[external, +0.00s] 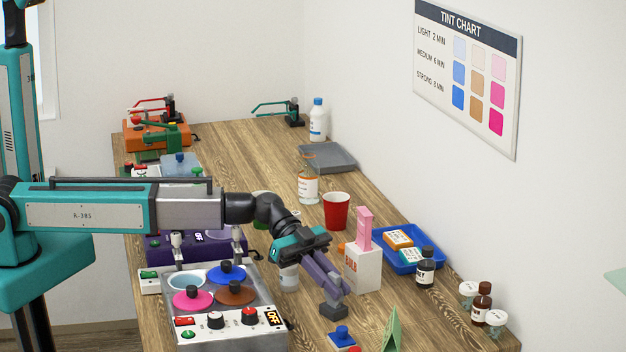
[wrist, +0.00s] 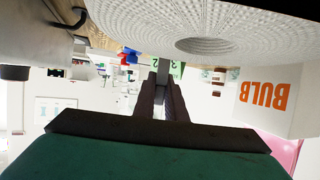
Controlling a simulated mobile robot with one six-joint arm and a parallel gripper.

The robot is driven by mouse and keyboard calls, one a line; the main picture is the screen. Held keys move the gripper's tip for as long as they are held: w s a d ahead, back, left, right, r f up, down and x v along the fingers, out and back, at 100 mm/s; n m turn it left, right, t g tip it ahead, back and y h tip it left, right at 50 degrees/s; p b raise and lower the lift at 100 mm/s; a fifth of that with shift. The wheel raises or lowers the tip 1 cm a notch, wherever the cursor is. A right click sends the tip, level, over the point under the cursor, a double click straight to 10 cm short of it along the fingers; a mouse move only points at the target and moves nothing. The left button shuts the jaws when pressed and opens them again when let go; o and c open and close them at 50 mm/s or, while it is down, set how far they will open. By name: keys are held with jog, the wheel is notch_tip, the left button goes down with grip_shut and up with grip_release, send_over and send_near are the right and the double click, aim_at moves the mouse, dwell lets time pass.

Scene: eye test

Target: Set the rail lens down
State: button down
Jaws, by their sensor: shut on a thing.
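My gripper (external: 336,288) reaches down at the lower middle of the external view, with its long purple-grey fingers closed together. In the wrist view, which looks upside down, the gripper (wrist: 162,84) is shut on a thin grey piece, the rail lens (wrist: 161,69), mostly hidden between the fingers. A dark grey block (external: 333,311) shows at the fingertips in the external view and seems to be part of the lens. I cannot tell whether it touches the table.
A white box marked BULB (external: 363,272) stands right of my gripper. The pot warmer (external: 250,318) stands left. A red cup (external: 336,211) and blue tray (external: 433,258) are behind.

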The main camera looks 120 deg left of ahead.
jog(key=shift+f, duration=0.1)
jog(key=c, duration=1.8)
grip_release()
jog(key=b+v, duration=0.3)
jog(key=v, duration=0.9)
jog(key=shift+a, duration=0.1)
